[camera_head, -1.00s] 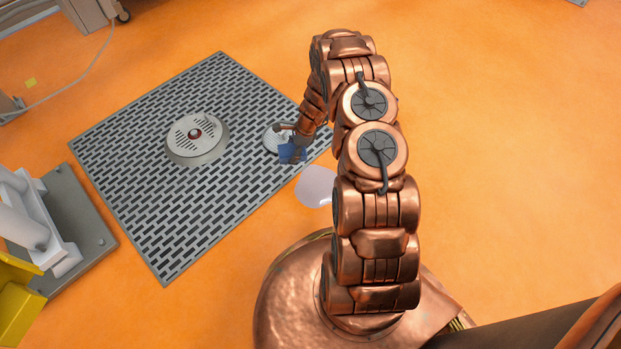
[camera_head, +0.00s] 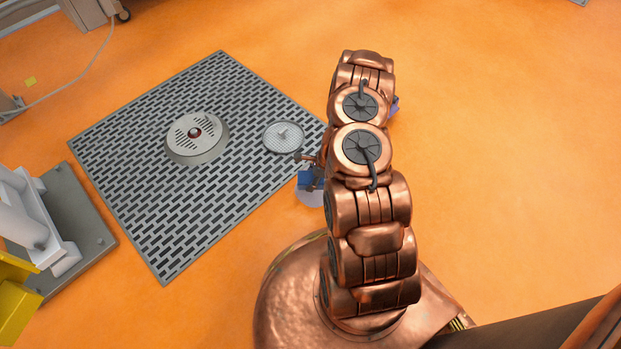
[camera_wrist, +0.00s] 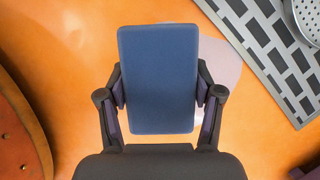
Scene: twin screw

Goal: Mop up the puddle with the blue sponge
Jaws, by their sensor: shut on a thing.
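The blue sponge (camera_wrist: 158,75) is held between the two fingers of my gripper (camera_wrist: 160,92) in the wrist view. My gripper is shut on it. In the head view the blue sponge (camera_head: 310,181) shows partly beside my arm, and my gripper (camera_head: 314,172) is mostly hidden behind the arm. The pale puddle (camera_head: 310,198) lies on the orange floor just off the grate's right corner, partly covered by the sponge and arm. In the wrist view the puddle (camera_wrist: 224,66) shows behind the sponge. I cannot tell whether the sponge touches it.
A grey slotted grate (camera_head: 180,230) lies on the floor at left. On it are a round vented cap (camera_head: 197,138) with a red centre and a round perforated disc (camera_head: 283,137). White and yellow equipment (camera_head: 40,230) stands at far left. The floor to the right is clear.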

